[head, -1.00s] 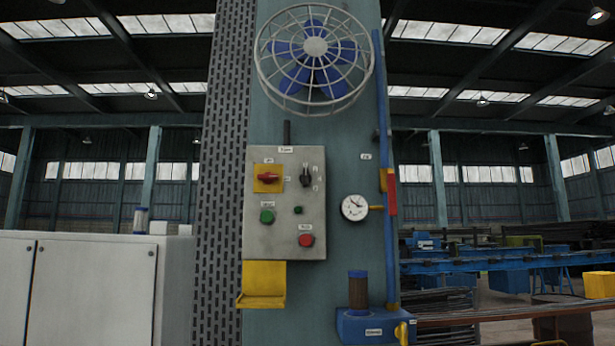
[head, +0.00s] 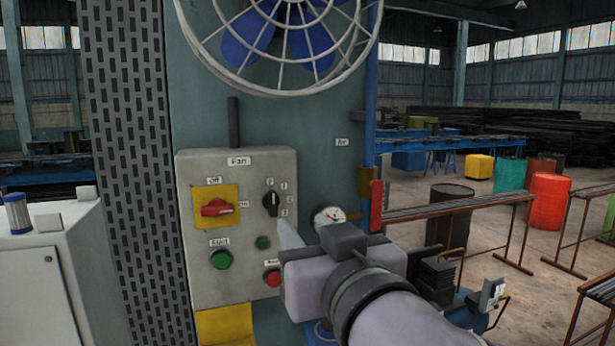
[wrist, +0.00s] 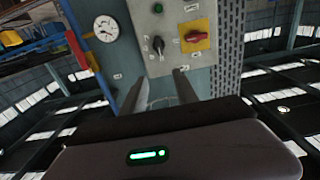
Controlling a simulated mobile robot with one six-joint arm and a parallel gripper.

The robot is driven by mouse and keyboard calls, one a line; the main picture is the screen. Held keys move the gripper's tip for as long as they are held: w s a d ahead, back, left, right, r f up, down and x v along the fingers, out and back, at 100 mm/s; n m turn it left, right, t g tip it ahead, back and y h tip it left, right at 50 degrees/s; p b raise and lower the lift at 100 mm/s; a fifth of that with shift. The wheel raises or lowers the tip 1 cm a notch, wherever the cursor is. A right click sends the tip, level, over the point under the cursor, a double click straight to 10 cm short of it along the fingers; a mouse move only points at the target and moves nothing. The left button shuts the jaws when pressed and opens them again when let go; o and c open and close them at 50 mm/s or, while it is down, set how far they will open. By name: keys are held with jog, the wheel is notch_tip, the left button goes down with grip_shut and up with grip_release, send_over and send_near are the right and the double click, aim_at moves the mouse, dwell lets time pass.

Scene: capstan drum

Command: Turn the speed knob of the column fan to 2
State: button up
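The grey fan control box (head: 190,290) is on the column, under the caged fan (head: 272,45). Its black speed knob (head: 271,204) is at the upper right, with small number labels beside it. The knob's grip looks about upright; the number it points at is too small to tell. The red switch handle (head: 216,208) lies level on a yellow plate, its end towards the On label. My gripper (head: 290,235) is in front of the box, below and right of the knob. In the wrist view my gripper (wrist: 162,82) is open and empty, its fingers apart, with the knob (wrist: 158,45) beyond the gap.
A green Start button (head: 221,260), a small green lamp (head: 263,242) and a red button (head: 272,279) sit below the knob. A gauge (head: 328,216) and a blue pipe (head: 370,100) are to the right. A pale cabinet (head: 30,290) stands at left.

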aim_at(274, 196)
jog(key=x, duration=0.7)
jog(key=p+x, duration=0.1)
jog(key=x, duration=0.7)
jog(key=shift+w+a+f, duration=0.1)
jog(key=shift+a+f, duration=0.05)
jog(key=shift+f, duration=0.05)
jog(key=shift+w+a+f, duration=0.1)
jog(key=shift+w+a, duration=0.05)
jog(key=shift+w, duration=0.35)
jog(key=shift+s, duration=0.1)
grip_shut()
